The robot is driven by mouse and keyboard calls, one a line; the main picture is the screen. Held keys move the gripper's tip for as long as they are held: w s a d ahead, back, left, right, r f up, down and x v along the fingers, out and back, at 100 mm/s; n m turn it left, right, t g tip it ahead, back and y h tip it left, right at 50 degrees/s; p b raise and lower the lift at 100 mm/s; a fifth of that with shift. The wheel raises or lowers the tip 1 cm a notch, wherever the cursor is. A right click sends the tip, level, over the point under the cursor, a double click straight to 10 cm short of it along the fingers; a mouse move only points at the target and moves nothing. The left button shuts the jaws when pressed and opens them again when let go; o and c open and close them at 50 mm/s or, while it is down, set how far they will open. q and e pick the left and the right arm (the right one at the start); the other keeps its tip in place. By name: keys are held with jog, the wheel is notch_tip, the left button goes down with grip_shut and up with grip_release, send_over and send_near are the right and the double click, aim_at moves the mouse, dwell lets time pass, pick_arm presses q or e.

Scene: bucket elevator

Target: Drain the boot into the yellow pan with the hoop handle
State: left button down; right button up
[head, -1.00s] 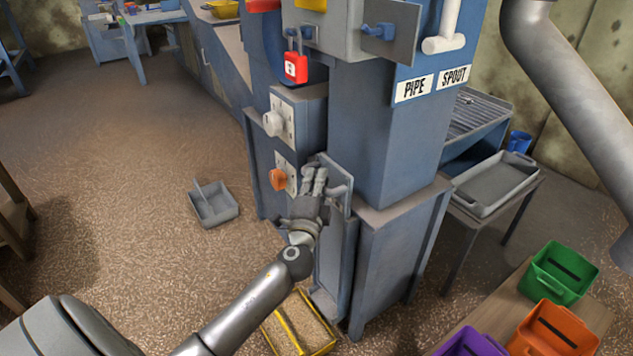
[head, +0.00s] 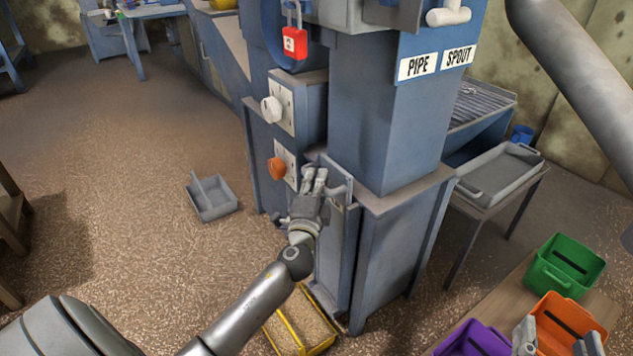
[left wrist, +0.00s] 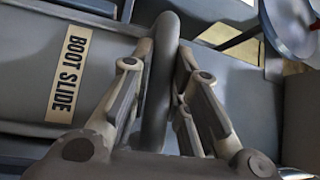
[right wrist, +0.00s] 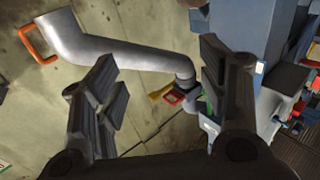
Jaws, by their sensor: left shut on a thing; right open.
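My left gripper (head: 318,178) is shut on the grey bar handle (left wrist: 160,85) of the boot slide, low on the front of the blue elevator casing. The left wrist view shows its fingers on both sides of the bar, beside the "BOOT SLIDE" label (left wrist: 68,75). The yellow pan (head: 328,346) stands on the floor below the slide, partly hidden by my left arm. Its inside looks grain-coloured; its handle cannot be made out. My right gripper (head: 558,342) is open and empty at the lower right, over the bins; it also shows in the right wrist view (right wrist: 155,85).
A grey divided tray (head: 212,197) lies on the floor at left. An orange knob (head: 277,168) and a white knob (head: 271,110) are on the casing. Green (head: 563,267), orange (head: 560,325) and purple (head: 472,341) bins stand at lower right. A red padlock (head: 295,43) hangs above.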

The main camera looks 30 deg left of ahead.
pick_arm(q)
jog(key=shift+d+f+b, duration=0.1)
jog(key=shift+f+b, duration=0.9)
jog(key=shift+f, duration=0.35)
pick_arm(e)
jog(key=s+r+t+y, duration=0.2)
jog(key=r+t, duration=0.4)
jog(key=r, duration=0.3)
jog(key=shift+s+a+r, duration=0.25)
jog(key=shift+s, duration=0.25)
pick_arm(q)
jog(key=c, duration=1.4)
grip_release()
jog(key=shift+o, duration=0.2)
jog(key=shift+r, duration=0.1)
jog(key=shift+s, duration=0.1)
jog(key=v, duration=1.1)
jog(key=shift+s, duration=0.4)
jog(key=shift+d, duration=0.1)
